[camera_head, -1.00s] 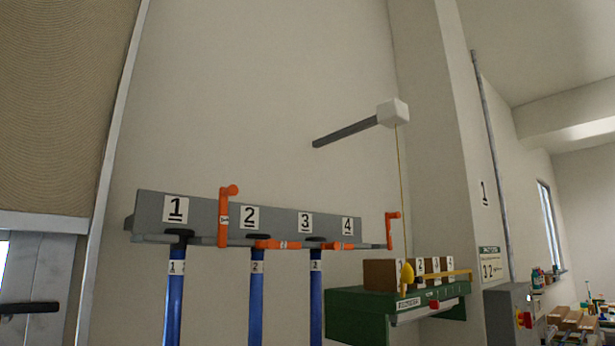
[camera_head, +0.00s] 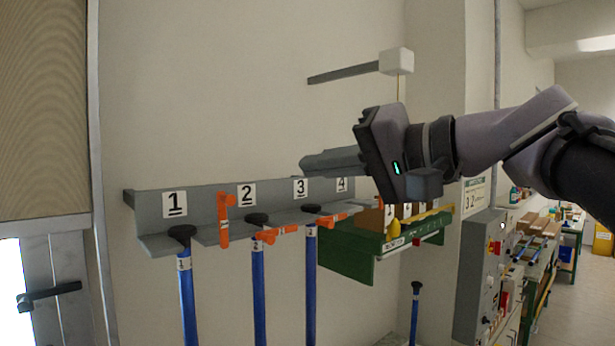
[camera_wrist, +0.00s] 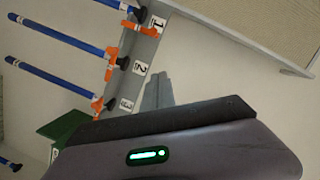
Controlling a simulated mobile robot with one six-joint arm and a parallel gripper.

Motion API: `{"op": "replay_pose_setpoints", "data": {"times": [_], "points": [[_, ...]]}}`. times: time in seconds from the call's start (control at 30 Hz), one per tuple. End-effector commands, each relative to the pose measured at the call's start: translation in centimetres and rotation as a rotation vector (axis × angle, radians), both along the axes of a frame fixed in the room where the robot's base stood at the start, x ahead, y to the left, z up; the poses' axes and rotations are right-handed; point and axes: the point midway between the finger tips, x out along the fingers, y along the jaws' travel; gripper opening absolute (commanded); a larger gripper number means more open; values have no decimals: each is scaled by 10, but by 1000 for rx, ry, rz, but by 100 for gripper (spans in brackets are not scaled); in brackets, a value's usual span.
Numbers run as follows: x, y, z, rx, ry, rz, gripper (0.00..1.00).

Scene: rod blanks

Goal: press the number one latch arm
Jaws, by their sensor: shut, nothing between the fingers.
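The grey rack rail (camera_head: 150,240) runs along the wall with number plates 1 to 4. The number one latch arm (camera_head: 223,220) is orange and stands upright between plates 1 and 2. In the wrist view it lies near plate 1 (camera_wrist: 158,22). The second latch arm (camera_head: 275,235) and third latch arm (camera_head: 332,219) lie roughly level. The fourth is mostly hidden behind my arm. My gripper (camera_head: 304,165) is shut and empty, pointing left above plates 3 and 4, apart from the number one latch arm. Its fingers also show in the wrist view (camera_wrist: 157,78).
Blue rods with black caps hang at the first three places; the first rod (camera_head: 187,300) is leftmost. Another blue rod (camera_head: 414,315) stands lower right. A green shelf (camera_head: 345,265) with boxes is right of the rail. A grey bar (camera_head: 345,74) juts out above.

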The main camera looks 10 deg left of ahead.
Motion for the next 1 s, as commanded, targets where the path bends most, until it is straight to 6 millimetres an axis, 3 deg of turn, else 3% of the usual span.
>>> {"op": "replay_pose_setpoints", "data": {"times": [0.27,0.67,0.8,1.0], "points": [[6,13,-2,-1,1,3,0],[47,87,-12,-1,1,3,0],[33,99,-29,0,0,1,0],[23,107,-37,-1,-1,0,0]]}}
